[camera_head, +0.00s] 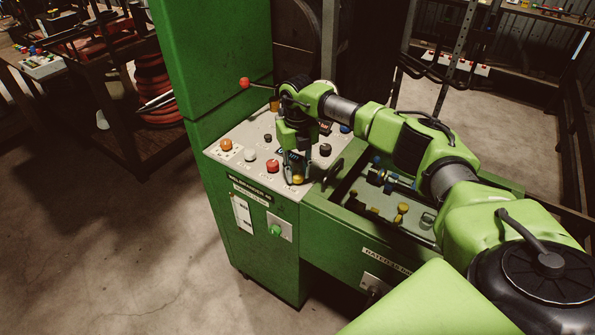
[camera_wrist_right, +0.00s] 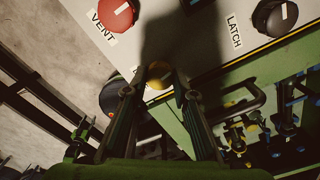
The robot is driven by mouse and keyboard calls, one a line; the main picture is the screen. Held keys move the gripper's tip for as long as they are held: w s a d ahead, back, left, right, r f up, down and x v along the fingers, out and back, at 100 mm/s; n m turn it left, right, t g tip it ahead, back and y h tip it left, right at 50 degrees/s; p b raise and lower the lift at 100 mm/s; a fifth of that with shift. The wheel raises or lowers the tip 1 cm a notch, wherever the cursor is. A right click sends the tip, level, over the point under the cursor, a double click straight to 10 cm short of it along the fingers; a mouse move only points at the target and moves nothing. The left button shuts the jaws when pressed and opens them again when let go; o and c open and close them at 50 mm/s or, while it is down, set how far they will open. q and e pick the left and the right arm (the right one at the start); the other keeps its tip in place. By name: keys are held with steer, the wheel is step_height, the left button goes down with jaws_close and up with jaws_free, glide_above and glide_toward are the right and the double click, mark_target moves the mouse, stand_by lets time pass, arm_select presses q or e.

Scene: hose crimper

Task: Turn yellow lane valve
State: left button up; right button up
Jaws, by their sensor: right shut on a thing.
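A yellow knob (camera_head: 298,179) sits at the front edge of the grey control panel (camera_head: 232,158) on the green machine. My right gripper (camera_head: 296,162) reaches down onto it from above and is shut on it. In the right wrist view the yellow knob (camera_wrist_right: 159,74) shows between the two fingertips of my right gripper (camera_wrist_right: 160,92). The fingers hide part of the knob and its label. Yellow handles (camera_head: 402,208) also show in the recessed bay to the right, apart from the gripper. My left gripper is not in view.
A red VENT knob (camera_head: 272,166) and a black LATCH knob (camera_wrist_right: 275,17) flank the gripper. White (camera_head: 250,155) and orange (camera_head: 226,144) knobs sit further left. A red-tipped lever (camera_head: 244,83) sticks out behind. Open floor (camera_head: 120,250) lies left.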

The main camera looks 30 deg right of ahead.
mark_target(297, 174)
steer(key=shift+m, duration=0.9)
steer(key=o, duration=1.1)
steer(key=shift+r, duration=0.25)
step_height(297, 174, up, 12)
steer(key=shift+f, duration=0.25)
